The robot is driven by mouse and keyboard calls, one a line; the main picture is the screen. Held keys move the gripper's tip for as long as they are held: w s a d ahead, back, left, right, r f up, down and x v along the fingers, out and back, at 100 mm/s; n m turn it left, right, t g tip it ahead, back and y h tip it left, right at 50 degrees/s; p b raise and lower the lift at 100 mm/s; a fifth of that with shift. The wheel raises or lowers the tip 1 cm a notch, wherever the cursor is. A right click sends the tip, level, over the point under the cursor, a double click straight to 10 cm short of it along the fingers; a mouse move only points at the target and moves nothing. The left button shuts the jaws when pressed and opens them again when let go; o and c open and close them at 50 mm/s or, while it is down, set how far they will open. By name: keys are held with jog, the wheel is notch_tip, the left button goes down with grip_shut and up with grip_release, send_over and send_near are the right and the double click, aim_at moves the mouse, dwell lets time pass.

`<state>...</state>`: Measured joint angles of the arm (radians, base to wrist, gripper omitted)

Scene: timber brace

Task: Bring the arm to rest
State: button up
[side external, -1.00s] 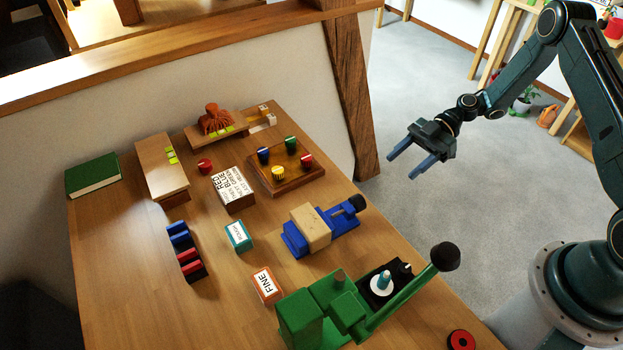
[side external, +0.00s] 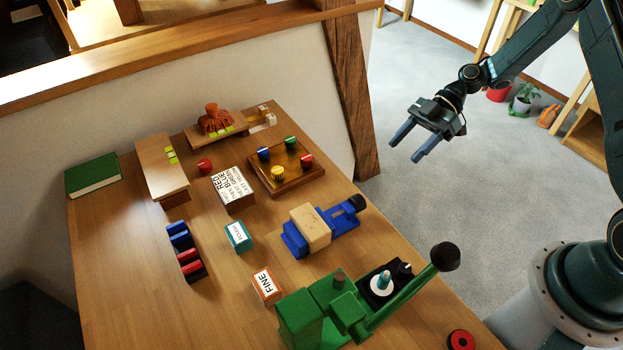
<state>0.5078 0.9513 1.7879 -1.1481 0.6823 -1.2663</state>
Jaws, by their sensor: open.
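My gripper (side external: 407,147) is open and empty. It hangs in the air to the right of the table (side external: 130,265), with the grey floor behind it. Its two blue-grey fingers point down and to the left, spread apart. It touches nothing that I can see. My arm reaches it from the base at the lower right; the top of the arm is cut off by the frame's upper edge.
The table holds a green lever press (side external: 330,310), a blue vise (side external: 340,219) with a wooden block (side external: 310,228), a peg board (side external: 284,182) with coloured pegs, a lettered box (side external: 232,188) and a green book (side external: 92,176). A timber post (side external: 350,95) stands behind. Open floor lies right.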

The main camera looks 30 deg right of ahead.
jog(key=s+a+r+m+t+h, duration=0.1)
jog(key=s+r+m+h, duration=0.3)
jog(key=r, duration=0.5)
jog(key=s+a+r+m+t+h, duration=0.1)
jog(key=s+a+r+m+h, duration=0.15)
jog(key=r, duration=0.65)
jog(key=s+d+r+m+t+h, duration=0.1)
jog(key=s+r+m+t+h, duration=0.1)
jog(key=s+m, duration=0.3)
jog(key=s+d+r+m+t+h, duration=0.2)
jog(key=s+r+m+h, duration=0.1)
jog(key=s, duration=0.8)
jog(key=shift+s+d+r+m, duration=0.15)
jog(key=shift+s+r+m, duration=0.2)
jog(key=shift+r+m, duration=0.5)
